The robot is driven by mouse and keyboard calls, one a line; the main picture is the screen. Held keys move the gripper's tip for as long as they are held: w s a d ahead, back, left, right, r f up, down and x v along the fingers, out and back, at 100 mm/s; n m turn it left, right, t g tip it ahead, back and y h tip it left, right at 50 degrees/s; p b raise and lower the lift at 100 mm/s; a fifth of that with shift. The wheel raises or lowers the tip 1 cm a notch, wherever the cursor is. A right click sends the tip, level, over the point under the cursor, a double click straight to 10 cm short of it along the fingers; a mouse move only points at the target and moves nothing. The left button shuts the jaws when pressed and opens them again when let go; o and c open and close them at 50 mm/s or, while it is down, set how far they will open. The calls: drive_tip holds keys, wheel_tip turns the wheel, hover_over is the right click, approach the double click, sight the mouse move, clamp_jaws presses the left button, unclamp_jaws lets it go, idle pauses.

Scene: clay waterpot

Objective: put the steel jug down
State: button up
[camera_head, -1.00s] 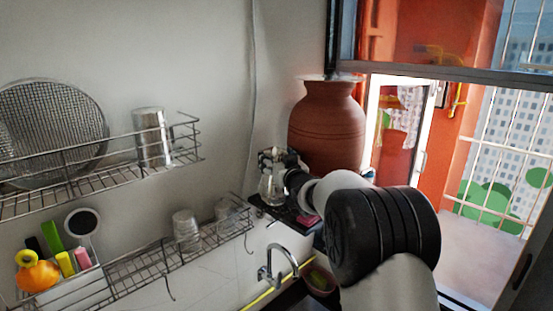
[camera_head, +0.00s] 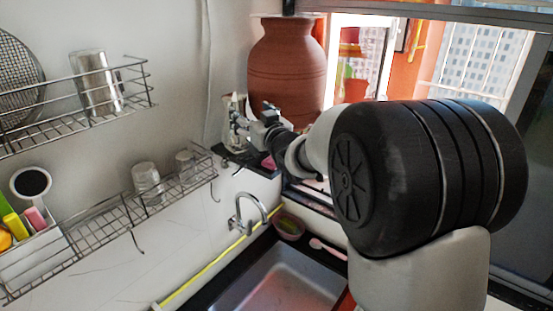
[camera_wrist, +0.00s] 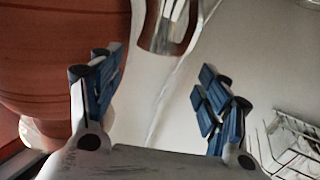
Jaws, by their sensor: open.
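The steel jug (camera_head: 232,120) stands on the dark ledge in the corner, left of the clay waterpot (camera_head: 287,68), in the head view. My gripper (camera_head: 246,118) is just right of the jug and partly covers it. In the wrist view the shiny jug (camera_wrist: 167,27) shows at the top edge with its handle, cut off by the frame. My blue-padded fingers (camera_wrist: 160,78) are spread wide with nothing between them. The jug is beyond the fingertips, apart from them in this view. The clay pot (camera_wrist: 60,60) is close beside the left finger.
A wire rack (camera_head: 130,208) with glasses (camera_head: 147,177) runs along the wall at left. A steel tumbler (camera_head: 97,82) stands on the upper rack. A tap (camera_head: 247,208) and sink (camera_head: 283,283) lie below the ledge. A window is at right.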

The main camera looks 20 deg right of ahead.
drive_tip(key=s+a+f+g+h, duration=0.1)
drive_tip(key=s+f+g, duration=0.3)
drive_tip(key=s, duration=1.1)
drive_tip(key=s+f+m+g, duration=0.1)
drive_tip(key=s+f+g, duration=0.3)
drive_tip(key=s, duration=1.1)
drive_tip(key=s+a+f+g+h, duration=0.1)
drive_tip(key=s+f+g, duration=0.4)
drive_tip(key=s, duration=1)
drive_tip(key=shift+s+a+f+m+h, duration=0.3)
drive_tip(key=shift+s+f, duration=0.1)
drive_tip(key=shift+f, duration=0.2)
wheel_tip(320, 180, down, 24)
drive_tip(key=b, duration=2.4)
drive_tip(key=shift+f, duration=0.2)
